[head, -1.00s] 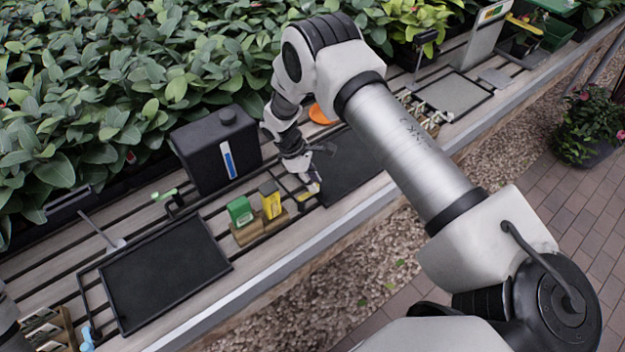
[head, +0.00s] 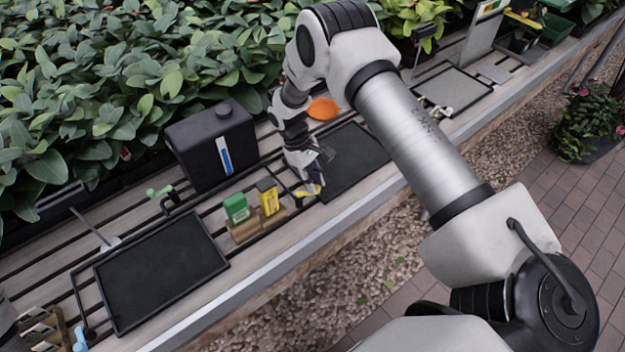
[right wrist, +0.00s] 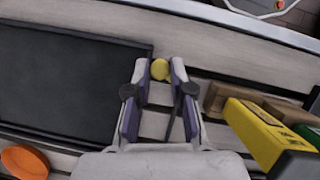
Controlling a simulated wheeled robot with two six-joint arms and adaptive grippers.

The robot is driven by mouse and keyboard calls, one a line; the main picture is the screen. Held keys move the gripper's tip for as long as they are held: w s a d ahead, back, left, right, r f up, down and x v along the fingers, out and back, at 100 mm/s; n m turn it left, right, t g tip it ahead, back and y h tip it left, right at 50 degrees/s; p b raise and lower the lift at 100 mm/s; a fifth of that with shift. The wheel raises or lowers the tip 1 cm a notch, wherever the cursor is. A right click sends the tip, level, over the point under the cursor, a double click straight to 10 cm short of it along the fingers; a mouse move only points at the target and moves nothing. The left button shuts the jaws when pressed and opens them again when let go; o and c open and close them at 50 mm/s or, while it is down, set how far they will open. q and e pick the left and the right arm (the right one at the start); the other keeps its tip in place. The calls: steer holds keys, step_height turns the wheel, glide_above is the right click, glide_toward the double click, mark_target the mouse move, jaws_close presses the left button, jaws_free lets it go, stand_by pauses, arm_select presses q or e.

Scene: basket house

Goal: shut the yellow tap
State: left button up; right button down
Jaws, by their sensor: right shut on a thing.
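The yellow tap's round knob (right wrist: 160,69) shows between my right gripper's fingertips in the right wrist view. In the head view only a bit of yellow (head: 312,188) shows at the fingertips; the rest of the tap is hidden by the gripper. My right gripper (head: 308,182) is shut on the yellow tap, beside the front left edge of a black tray (head: 355,157). It also shows in the right wrist view (right wrist: 158,80). My left gripper is not in view.
Green (head: 236,208) and yellow (head: 268,197) boxes stand in a wooden holder left of the gripper. A black canister (head: 195,150) stands behind them. A green tap (head: 160,193) is further left, by another black tray (head: 160,275). An orange disc (head: 323,109) lies behind the gripper.

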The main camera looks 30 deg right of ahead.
steer(key=m, duration=0.2)
steer(key=s+m+y, duration=0.1)
steer(key=s+a+m+y, duration=0.1)
steer(key=m, duration=0.1)
steer(key=shift+a+m, duration=0.1)
steer(key=shift+m, duration=0.2)
steer(key=m, duration=0.1)
steer(key=a+m+y, duration=0.1)
steer(key=m, duration=0.1)
steer(key=shift+s, duration=0.3)
steer(key=shift+s+a+f+m+t+y, duration=0.15)
steer(key=shift+a+m+y, duration=0.15)
steer(key=shift+m, duration=0.5)
steer(key=shift+a+r+m+t+y, duration=0.15)
steer(key=shift+m+y, duration=0.25)
steer(key=shift+m, duration=0.4)
steer(key=shift+f, duration=0.1)
steer(key=c, duration=1)
jaws_free()
steer(key=shift+a, duration=0.1)
steer(key=v, duration=1.2)
